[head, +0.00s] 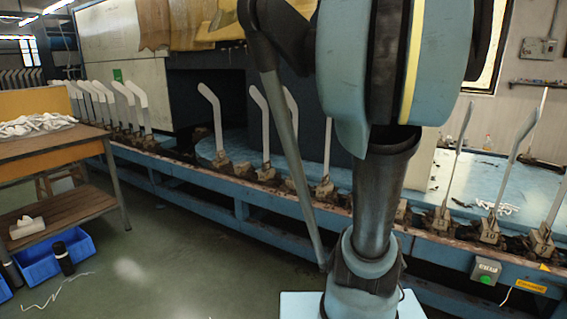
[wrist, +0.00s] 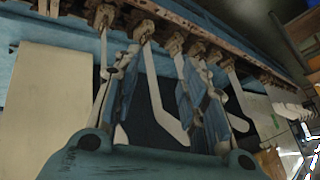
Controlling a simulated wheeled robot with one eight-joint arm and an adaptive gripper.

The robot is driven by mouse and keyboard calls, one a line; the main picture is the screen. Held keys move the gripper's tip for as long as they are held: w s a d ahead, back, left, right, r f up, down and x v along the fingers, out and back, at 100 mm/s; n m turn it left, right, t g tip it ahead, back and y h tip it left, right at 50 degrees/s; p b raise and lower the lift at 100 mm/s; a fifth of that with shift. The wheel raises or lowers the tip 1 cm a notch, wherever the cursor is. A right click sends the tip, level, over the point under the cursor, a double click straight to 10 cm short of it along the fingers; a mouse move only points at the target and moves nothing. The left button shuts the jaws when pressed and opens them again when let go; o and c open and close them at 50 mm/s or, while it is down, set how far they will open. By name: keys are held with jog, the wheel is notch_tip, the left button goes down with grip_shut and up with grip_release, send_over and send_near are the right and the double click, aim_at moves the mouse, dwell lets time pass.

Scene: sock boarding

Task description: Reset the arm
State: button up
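My gripper (wrist: 160,50) shows in the wrist view, which looks upside down. Its two blue fingers stand apart, with nothing held between them. White boarding forms on the line show behind and between the fingers, such as one form (wrist: 158,100). In the head view my arm rises across the middle and right, and my gripper is out of the picture. A row of upright white forms (head: 213,115) runs along the blue conveyor line (head: 250,212). A pile of white socks (head: 38,125) lies on the wooden table (head: 45,150) at the left.
Below the wooden table is a shelf (head: 60,218) with a white item, and blue bins (head: 55,258) on the floor. A green-button box (head: 485,270) is on the line's front at right. The green floor (head: 180,260) before the line is mostly clear.

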jog(key=s+a+f+n+g+h, duration=0.1)
jog(key=s+a+f+g, duration=0.1)
jog(key=s+f, duration=0.9)
jog(key=s+a+f+n+g+h, duration=0.1)
jog(key=s+a+f, duration=0.3)
jog(key=s+f, duration=0.7)
notch_tip(320, 180, down, 8)
jog(key=shift+a+n+g, duration=0.25)
jog(key=shift+n+g, duration=0.15)
jog(key=shift+g, duration=0.3)
jog(key=shift+w+f, duration=0.2)
jog(key=shift+w, duration=0.25)
